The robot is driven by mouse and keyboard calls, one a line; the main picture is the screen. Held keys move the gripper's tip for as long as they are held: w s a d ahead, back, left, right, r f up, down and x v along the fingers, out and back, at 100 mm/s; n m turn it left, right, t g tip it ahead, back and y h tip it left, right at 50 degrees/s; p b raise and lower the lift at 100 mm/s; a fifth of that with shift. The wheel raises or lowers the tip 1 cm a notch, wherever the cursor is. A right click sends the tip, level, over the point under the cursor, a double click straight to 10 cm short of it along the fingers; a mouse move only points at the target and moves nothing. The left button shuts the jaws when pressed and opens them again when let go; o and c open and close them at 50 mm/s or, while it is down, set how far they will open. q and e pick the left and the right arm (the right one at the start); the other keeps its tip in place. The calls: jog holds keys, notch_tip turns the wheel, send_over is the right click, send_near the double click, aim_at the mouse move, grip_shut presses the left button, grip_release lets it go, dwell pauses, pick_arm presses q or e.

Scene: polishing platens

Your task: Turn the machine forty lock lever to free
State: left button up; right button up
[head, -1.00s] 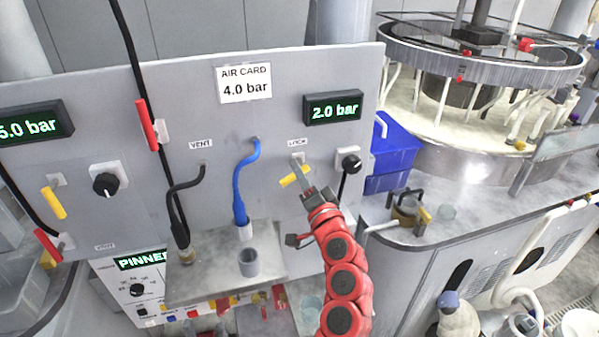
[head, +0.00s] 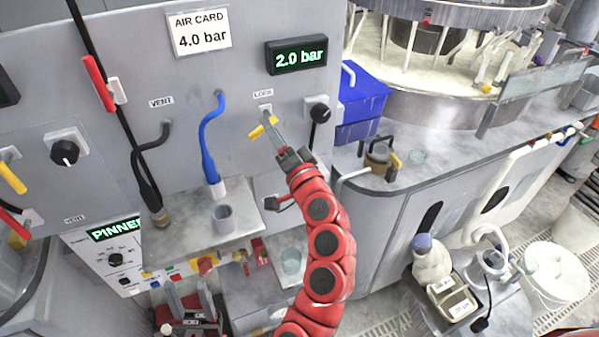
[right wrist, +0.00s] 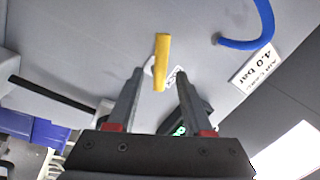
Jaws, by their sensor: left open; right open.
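The yellow lock lever (head: 258,132) sits on the grey panel under the LOCK label (head: 263,93), below and left of the 2.0 bar display. It slants in the head view. My right gripper (head: 272,128) reaches up to it from below, fingers pointing at the panel. In the right wrist view the lever (right wrist: 162,62) shows between and just beyond the two open fingertips (right wrist: 160,75), with gaps on both sides and no clear contact.
A black knob (head: 320,113) is close right of the lever. A blue bin (head: 362,100) stands right of the panel.

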jog(key=p+v, duration=0.8)
jog(key=v, duration=0.6)
jog(key=shift+s+d+p, duration=0.15)
jog(key=shift+s+p, duration=0.05)
jog(key=shift+p, duration=0.2)
jog(key=shift+f, duration=0.1)
